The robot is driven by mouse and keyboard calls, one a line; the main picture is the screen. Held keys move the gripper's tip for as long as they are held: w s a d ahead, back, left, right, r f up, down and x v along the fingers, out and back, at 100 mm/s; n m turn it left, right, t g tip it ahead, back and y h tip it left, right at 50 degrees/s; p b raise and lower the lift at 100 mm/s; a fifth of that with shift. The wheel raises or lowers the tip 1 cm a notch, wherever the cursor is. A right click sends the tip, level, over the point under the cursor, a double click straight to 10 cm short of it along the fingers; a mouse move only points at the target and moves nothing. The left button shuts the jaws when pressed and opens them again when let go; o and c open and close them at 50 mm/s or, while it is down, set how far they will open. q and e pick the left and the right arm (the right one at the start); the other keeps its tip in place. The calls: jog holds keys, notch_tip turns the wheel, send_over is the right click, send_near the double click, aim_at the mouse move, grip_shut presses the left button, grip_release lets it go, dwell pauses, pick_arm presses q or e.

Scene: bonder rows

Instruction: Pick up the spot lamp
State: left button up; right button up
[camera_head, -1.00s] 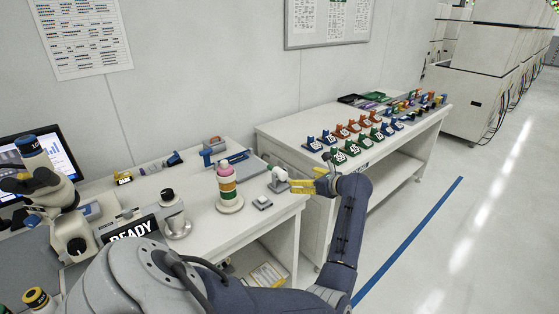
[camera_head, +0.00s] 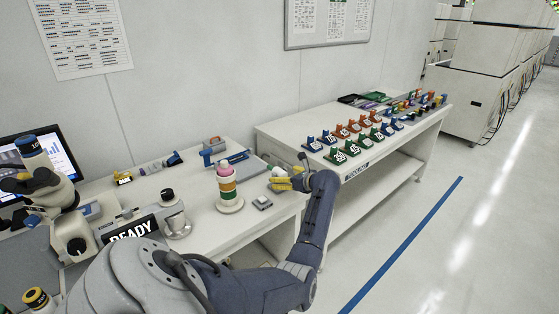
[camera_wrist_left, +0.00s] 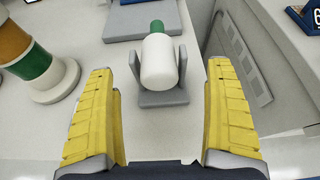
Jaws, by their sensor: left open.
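What looks like the spot lamp, a white rounded cylinder with a green end (camera_wrist_left: 158,62), sits between two upright arms of a grey stand in the left wrist view. In the head view the lamp (camera_head: 278,171) is on the right end of the white bench, partly hidden by my gripper. My left gripper (camera_head: 283,182) has yellow fingers and is at the lamp. In the left wrist view the open fingers (camera_wrist_left: 160,115) are spread wide with the lamp ahead, centred between them, and nothing held. My right gripper is not in view.
A banded pink, orange and green stack (camera_head: 228,188) stands left of the lamp. A small grey block (camera_head: 262,202) lies in front. A blue-handled tool on a plate (camera_head: 228,160) lies behind. A second bench (camera_head: 292,133) at right holds several numbered blocks.

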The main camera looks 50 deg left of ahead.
pick_arm(q)
jog(key=shift+x, duration=1.95)
jog(key=shift+f, duration=0.1)
jog(key=c, duration=1.5)
jog(key=shift+c, duration=0.9)
